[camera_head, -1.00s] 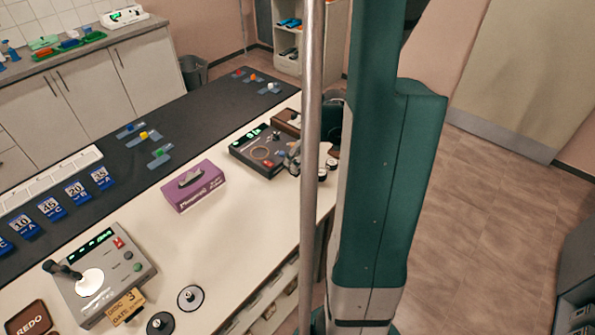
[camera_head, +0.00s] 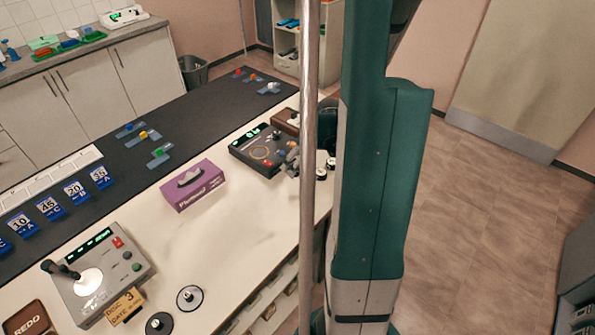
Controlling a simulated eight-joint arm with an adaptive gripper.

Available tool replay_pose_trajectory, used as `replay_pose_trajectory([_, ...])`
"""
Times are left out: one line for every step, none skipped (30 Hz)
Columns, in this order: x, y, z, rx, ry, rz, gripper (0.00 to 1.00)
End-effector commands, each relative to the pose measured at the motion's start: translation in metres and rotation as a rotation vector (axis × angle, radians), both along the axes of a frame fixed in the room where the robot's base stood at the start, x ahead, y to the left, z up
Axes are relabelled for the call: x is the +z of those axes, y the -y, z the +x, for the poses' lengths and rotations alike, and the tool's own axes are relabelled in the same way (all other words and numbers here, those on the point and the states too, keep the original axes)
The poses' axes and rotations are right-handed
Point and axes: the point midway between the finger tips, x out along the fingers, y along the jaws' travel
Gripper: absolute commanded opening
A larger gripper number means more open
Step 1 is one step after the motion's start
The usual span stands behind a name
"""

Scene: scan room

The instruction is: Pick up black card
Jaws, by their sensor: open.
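I cannot make out a black card for certain in the head view. What seems to be my gripper (camera_head: 289,160) shows as small grey parts at the right edge of the dark console, just left of the metal pole. The pole and my green arm hide most of it. The dark console (camera_head: 262,150) has a green display and a ring on top. A dark brown box (camera_head: 286,121) sits behind it, partly hidden by the pole. I see nothing held in the gripper.
A purple tissue box (camera_head: 193,186) stands mid-table. A grey console (camera_head: 98,276) with a lever and a disc label is front left, with round discs (camera_head: 190,298) beside it and a brown REDO tray (camera_head: 29,320). Blue number cards (camera_head: 50,207) line the dark mat (camera_head: 120,165).

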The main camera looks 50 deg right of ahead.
Motion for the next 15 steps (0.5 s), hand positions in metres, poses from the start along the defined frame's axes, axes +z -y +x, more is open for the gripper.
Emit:
replay_pose_trajectory([-0.007,-0.001,0.002,0.001,0.0,0.0,0.78])
replay_pose_trajectory([-0.01,-0.001,0.003,0.001,0.0,0.0,0.78])
replay_pose_trajectory([-0.014,-0.001,0.005,0.001,0.0,0.0,0.78])
replay_pose_trajectory([-0.016,-0.001,0.006,0.0,0.0,0.0,0.78])
replay_pose_trajectory([-0.019,-0.001,0.007,0.0,0.0,0.0,0.78])
replay_pose_trajectory([-0.021,-0.001,0.008,0.0,0.0,0.0,0.78])
replay_pose_trajectory([-0.023,-0.001,0.009,0.0,0.0,0.0,0.78])
replay_pose_trajectory([-0.025,-0.001,0.01,0.0,0.0,0.0,0.78])
replay_pose_trajectory([-0.027,-0.001,0.01,0.0,0.0,0.0,0.78])
replay_pose_trajectory([-0.028,-0.001,0.011,0.0,0.0,0.0,0.78])
replay_pose_trajectory([-0.03,-0.001,0.011,0.0,0.0,0.0,0.78])
replay_pose_trajectory([-0.03,-0.001,0.012,0.0,0.0,0.0,0.78])
replay_pose_trajectory([-0.031,-0.001,0.012,0.0,0.0,0.0,0.78])
replay_pose_trajectory([-0.031,-0.001,0.012,0.0,0.0,0.0,0.78])
replay_pose_trajectory([-0.031,-0.001,0.012,0.0,0.0,0.0,0.78])
